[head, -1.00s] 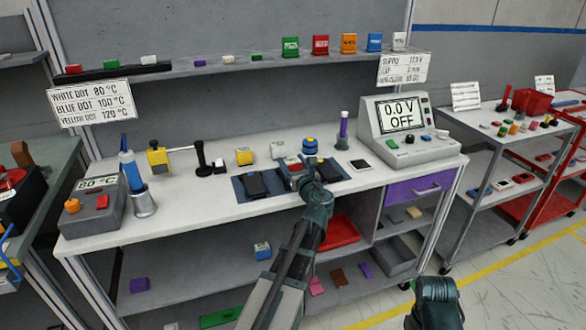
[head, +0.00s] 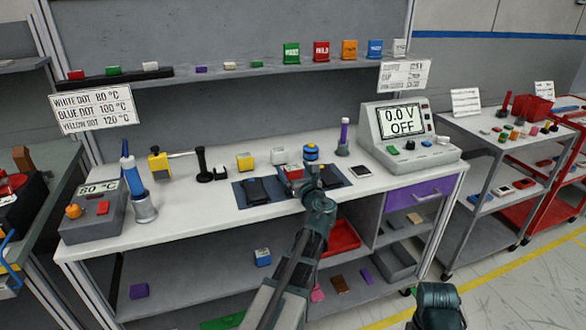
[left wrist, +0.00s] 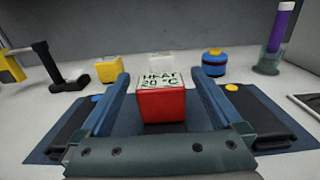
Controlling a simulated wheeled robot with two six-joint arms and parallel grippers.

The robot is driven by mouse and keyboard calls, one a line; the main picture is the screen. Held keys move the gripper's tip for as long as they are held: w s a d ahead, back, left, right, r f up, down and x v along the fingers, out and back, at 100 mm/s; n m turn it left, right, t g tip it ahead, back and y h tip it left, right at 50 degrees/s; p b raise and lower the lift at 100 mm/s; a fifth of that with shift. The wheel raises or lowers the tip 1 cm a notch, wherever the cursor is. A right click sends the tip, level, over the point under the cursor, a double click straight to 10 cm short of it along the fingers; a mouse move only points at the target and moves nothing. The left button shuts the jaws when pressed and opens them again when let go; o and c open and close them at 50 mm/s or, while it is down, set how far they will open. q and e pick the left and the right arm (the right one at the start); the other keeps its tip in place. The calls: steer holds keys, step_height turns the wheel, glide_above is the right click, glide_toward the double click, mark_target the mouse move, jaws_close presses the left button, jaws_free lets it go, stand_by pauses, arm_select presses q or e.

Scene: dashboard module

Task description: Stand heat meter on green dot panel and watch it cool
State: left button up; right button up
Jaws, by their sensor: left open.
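The heat meter (left wrist: 160,100) is a red block with a pale top reading "HEAT 20 °C". It stands upright between the fingers of my left gripper (left wrist: 160,92), which are open with a gap on each side. In the head view the meter (head: 293,172) is partly hidden by my left gripper (head: 306,176). A dark panel with a blue dot (left wrist: 95,98) lies left of it, and one with a yellow dot (left wrist: 232,87) lies right. I cannot make out a green dot. My right gripper's fingers are out of view.
A grey supply reading "0.0 V OFF" (head: 408,140) is at right.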

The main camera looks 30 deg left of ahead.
arm_select(q)
steer(key=v, duration=1.1)
steer(key=s+d+f+n+g+h, duration=0.3)
steer(key=d+f+n, duration=0.2)
steer(key=f+n, duration=0.2)
steer(key=s+d+f+n+g+h, duration=0.2)
steer(key=s+d+f+n+g, duration=0.1)
steer(key=s+d+f+n, duration=0.25)
steer(key=s+d+f+n+g+h, duration=0.3)
steer(key=s+d+f+n, duration=0.1)
steer(key=d, duration=0.4)
steer(key=s+d+f+n+g+h, duration=0.2)
steer(key=s+d+f+n+h, duration=0.2)
steer(key=s+d, duration=0.3)
steer(key=shift+d+f+n+g+h, duration=0.35)
steer(key=shift+d+f+n, duration=0.45)
steer(key=shift+d, duration=0.4)
steer(key=shift+r, duration=0.15)
